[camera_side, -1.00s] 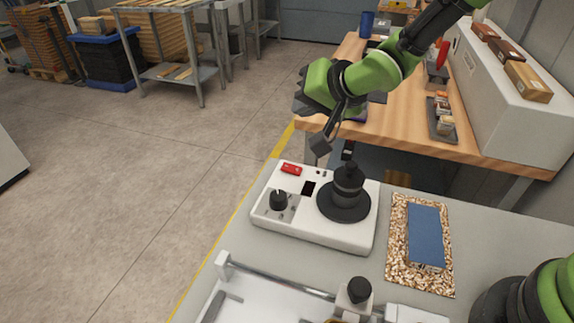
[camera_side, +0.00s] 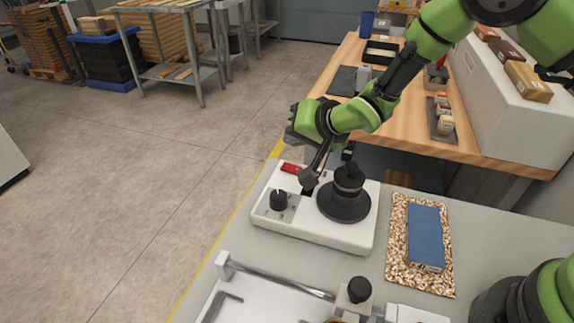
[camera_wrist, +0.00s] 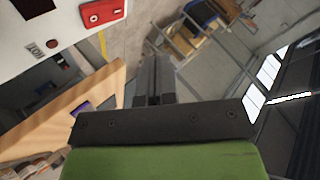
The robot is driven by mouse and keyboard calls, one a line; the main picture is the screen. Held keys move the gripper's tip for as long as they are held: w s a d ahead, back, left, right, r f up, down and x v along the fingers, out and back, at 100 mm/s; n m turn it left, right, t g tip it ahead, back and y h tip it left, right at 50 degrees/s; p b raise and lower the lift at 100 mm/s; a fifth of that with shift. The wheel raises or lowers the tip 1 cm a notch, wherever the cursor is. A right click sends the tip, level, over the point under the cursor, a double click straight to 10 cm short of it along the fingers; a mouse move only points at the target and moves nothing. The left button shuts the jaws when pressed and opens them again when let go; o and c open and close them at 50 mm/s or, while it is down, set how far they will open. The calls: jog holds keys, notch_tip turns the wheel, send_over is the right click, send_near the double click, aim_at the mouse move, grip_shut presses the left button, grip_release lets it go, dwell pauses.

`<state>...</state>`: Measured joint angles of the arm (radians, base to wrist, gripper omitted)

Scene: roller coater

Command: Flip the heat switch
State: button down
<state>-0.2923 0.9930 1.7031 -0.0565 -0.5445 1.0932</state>
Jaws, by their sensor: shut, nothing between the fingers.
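A white hot plate unit (camera_side: 315,232) stands on the grey table. It has a red rocker switch (camera_side: 290,168) at its far left corner and a black knob (camera_side: 278,200) at the front left. My gripper (camera_side: 308,180) is shut and empty, pointing down over the unit's far part, just right of the red switch. In the wrist view the red switch (camera_wrist: 103,12) is at the top left, apart from my fingers (camera_wrist: 154,82). The gripper hides part of the dark display.
A black round weight (camera_side: 347,187) stands on the unit's dark disc, close right of my gripper. A blue block (camera_side: 426,235) lies on a speckled board to the right. A metal rod frame (camera_side: 280,282) is in front. A wooden bench (camera_side: 480,150) stands behind.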

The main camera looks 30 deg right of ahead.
aim_at(291, 166)
jog(key=shift+w+a+f, duration=0.1)
jog(key=shift+f, duration=0.9)
jog(key=shift+w+a+f, duration=0.1)
jog(key=shift+f, duration=0.85)
jog(key=shift+f, duration=0.1)
dwell(0.4)
jog(key=shift+f, duration=0.3)
jog(key=shift+f, duration=0.25)
dwell(0.6)
jog(key=shift+r, duration=0.15)
jog(key=shift+r, duration=0.55)
jog(key=shift+r, duration=0.1)
jog(key=shift+s+d+r, duration=0.15)
jog(key=shift+r, duration=1.05)
jog(key=shift+s+d+r, duration=0.1)
jog(key=shift+r, duration=1.1)
